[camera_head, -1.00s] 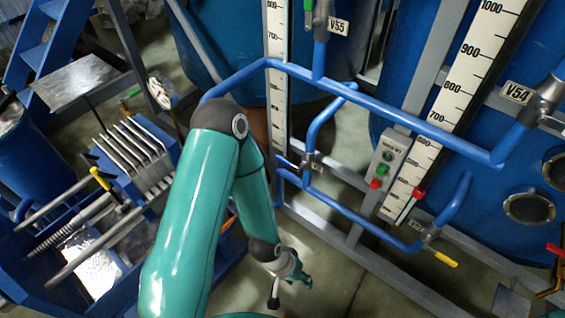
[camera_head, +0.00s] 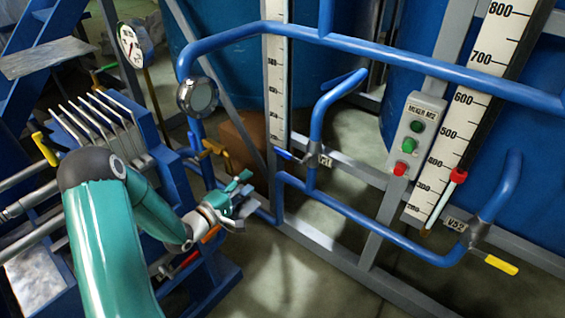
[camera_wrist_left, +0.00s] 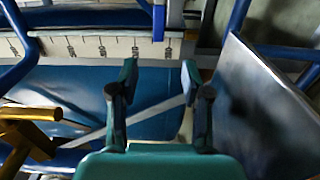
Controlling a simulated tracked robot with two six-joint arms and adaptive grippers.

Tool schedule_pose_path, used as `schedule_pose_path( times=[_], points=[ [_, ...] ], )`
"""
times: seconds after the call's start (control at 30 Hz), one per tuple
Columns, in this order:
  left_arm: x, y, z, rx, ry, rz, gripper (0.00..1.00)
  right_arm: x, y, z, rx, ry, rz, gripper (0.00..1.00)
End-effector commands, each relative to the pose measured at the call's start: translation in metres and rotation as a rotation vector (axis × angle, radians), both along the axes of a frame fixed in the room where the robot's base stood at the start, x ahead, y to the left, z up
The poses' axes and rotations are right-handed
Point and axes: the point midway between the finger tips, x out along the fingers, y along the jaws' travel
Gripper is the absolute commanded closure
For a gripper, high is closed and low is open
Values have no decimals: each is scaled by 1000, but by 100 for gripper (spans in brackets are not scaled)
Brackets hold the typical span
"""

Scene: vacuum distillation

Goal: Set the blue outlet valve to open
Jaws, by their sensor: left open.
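The blue valve handle (camera_head: 286,155) is a small lever left of a grey valve body on the thin blue pipe, with a partly hidden label. My left gripper (camera_head: 243,193) is open and empty. In the head view it appears lower left of the blue handle, apart from it. In the left wrist view the two fingers of my left gripper (camera_wrist_left: 160,80) are spread with nothing between them. A short blue bar (camera_wrist_left: 158,22) shows above the fingers there; I cannot tell whether it is the valve handle.
A yellow-orange valve handle (camera_head: 214,148) and a round gauge (camera_head: 198,96) are close to the left gripper. A control box (camera_head: 413,140) with buttons is further right, above a yellow valve handle (camera_head: 501,265). Blue pipes and a grey frame surround the area.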

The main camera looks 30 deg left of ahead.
Motion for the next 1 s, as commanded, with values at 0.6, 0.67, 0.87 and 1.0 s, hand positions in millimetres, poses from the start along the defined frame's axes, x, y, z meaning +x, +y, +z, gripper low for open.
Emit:
schedule_pose_path(
  times=[0.6,0.67,0.87,1.0],
  points=[
    [106,-10,0,0,-6,-4,52,0,0,-13,0,0,0,60],
    [118,-10,0,-2,-6,-3,52,0,0,-14,0,0,0,60],
    [150,-12,0,-2,-4,-2,52,0,0,-18,0,0,0,60],
    [162,-14,0,-2,-2,-3,52,0,0,-19,0,0,0,60]
  ],
)
